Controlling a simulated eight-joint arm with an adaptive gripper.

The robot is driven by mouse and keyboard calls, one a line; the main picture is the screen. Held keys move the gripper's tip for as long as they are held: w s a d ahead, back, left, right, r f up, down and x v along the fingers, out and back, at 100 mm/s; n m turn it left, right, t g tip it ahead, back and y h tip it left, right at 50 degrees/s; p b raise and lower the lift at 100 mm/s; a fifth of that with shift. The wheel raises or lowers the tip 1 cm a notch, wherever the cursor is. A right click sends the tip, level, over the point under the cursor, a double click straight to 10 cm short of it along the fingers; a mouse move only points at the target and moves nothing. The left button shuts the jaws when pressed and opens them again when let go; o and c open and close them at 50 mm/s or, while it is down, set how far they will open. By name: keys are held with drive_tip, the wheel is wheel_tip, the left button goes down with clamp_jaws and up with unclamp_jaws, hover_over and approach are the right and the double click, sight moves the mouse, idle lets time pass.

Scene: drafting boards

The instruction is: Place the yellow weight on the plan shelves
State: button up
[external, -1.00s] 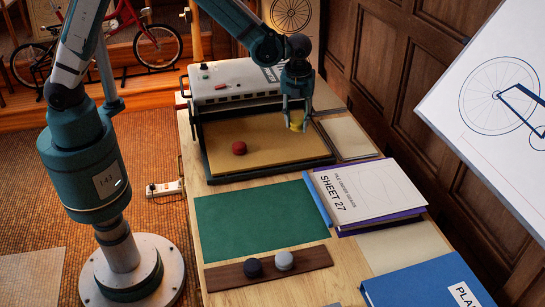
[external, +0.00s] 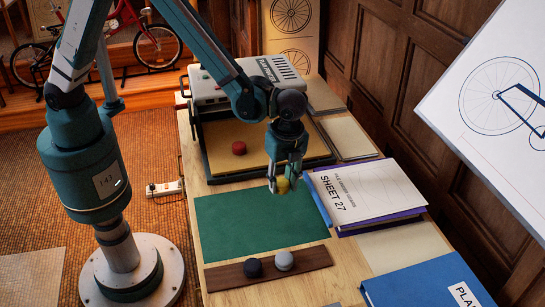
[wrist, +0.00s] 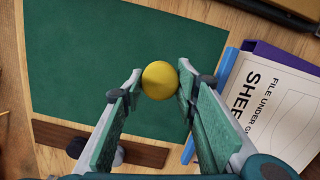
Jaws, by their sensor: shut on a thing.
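The yellow weight (external: 283,185) is a small round piece held between the fingertips of my gripper (external: 287,184), above the far right part of the green mat. In the wrist view the yellow weight (wrist: 160,80) sits between the two fingers of my gripper (wrist: 158,88), which are shut on it. I cannot single out anything in these views as the plan shelves with certainty.
A dark wooden strip (external: 225,279) at the front holds a black weight (external: 253,268) and a grey weight (external: 284,260). A red weight (external: 239,148) lies on the tan board of the machine (external: 245,80). The SHEET 27 binder (external: 365,188) lies right of the green mat (external: 225,220).

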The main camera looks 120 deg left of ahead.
drive_tip(key=d+f+n, duration=0.1)
drive_tip(key=d+n, duration=0.1)
drive_tip(key=d, duration=0.5)
drive_tip(key=d+f+n, duration=0.1)
drive_tip(key=d+n, duration=0.1)
drive_tip(key=d, duration=0.5)
drive_tip(key=d+f+n, duration=0.2)
drive_tip(key=d, duration=0.5)
drive_tip(key=shift+s+d+h, duration=0.2)
drive_tip(key=shift+s+h, duration=0.15)
drive_tip(key=shift+h, duration=0.05)
drive_tip(key=shift+a+r, duration=0.1)
drive_tip(key=shift+s+a+r, duration=0.25)
drive_tip(key=shift+s, duration=0.05)
drive_tip(key=s+a+r+m+b, duration=0.1)
drive_tip(key=s+a+r+b, duration=0.2)
drive_tip(key=s+a+r, duration=0.2)
drive_tip(key=s+r, duration=0.2)
drive_tip(key=s, duration=0.1)
drive_tip(key=shift+s+a, duration=0.15)
drive_tip(key=shift+a, duration=0.2)
drive_tip(key=shift+r, duration=0.1)
drive_tip(key=shift+f+b, duration=0.85)
drive_tip(key=shift+f, duration=2.3)
